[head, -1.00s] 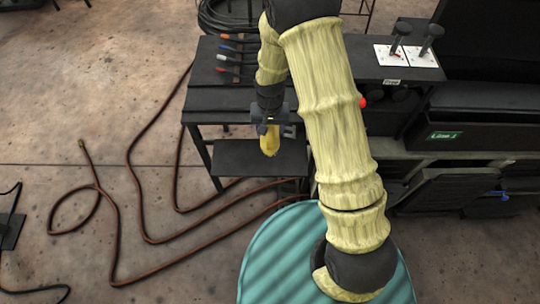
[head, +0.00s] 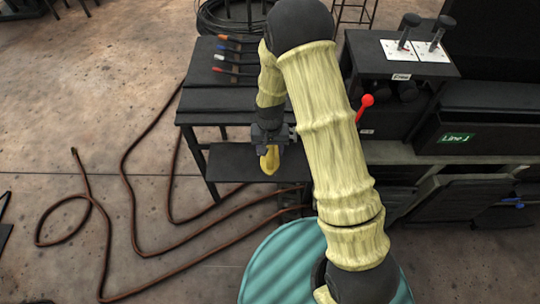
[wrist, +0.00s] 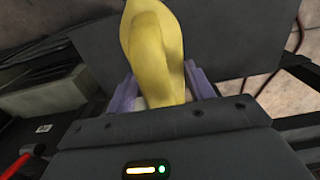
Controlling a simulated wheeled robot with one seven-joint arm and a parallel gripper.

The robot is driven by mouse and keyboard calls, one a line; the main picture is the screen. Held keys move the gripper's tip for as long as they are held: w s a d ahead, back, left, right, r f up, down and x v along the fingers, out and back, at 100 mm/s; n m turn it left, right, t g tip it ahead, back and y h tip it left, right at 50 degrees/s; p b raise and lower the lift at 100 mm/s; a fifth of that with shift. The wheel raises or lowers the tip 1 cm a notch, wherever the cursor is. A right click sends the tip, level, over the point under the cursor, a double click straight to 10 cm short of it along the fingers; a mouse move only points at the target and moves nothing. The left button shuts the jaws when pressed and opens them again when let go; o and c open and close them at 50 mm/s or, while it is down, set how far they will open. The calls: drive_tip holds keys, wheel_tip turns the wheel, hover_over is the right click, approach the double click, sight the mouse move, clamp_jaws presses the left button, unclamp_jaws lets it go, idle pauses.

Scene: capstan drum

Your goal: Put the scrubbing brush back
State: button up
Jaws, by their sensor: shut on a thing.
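My gripper (head: 270,143) is shut on a yellow, rounded thing (head: 269,160), which I take to be the scrubbing brush; no bristles show. It hangs below the gripper and, in the head view, appears in front of the lower shelf (head: 233,165) of a dark bench. I cannot tell its height above that shelf. In the wrist view the yellow thing (wrist: 155,45) stands between the two purplish fingers of my gripper (wrist: 160,88). The fingers hide its lower part.
The dark bench top (head: 205,98) carries several tools with coloured handles (head: 229,54). A red-knobbed lever (head: 366,101) stands right of my arm, near a black control box (head: 410,72). A brown hose (head: 130,200) loops on the floor at left. A teal drum (head: 275,265) is in front.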

wheel_tip(320, 180, down, 4)
drive_tip(key=b, duration=0.3)
drive_tip(key=o, duration=0.9)
drive_tip(key=shift+o, duration=0.2)
wheel_tip(320, 180, up, 12)
drive_tip(key=shift+r+p, duration=0.1)
drive_tip(key=shift+p, duration=0.55)
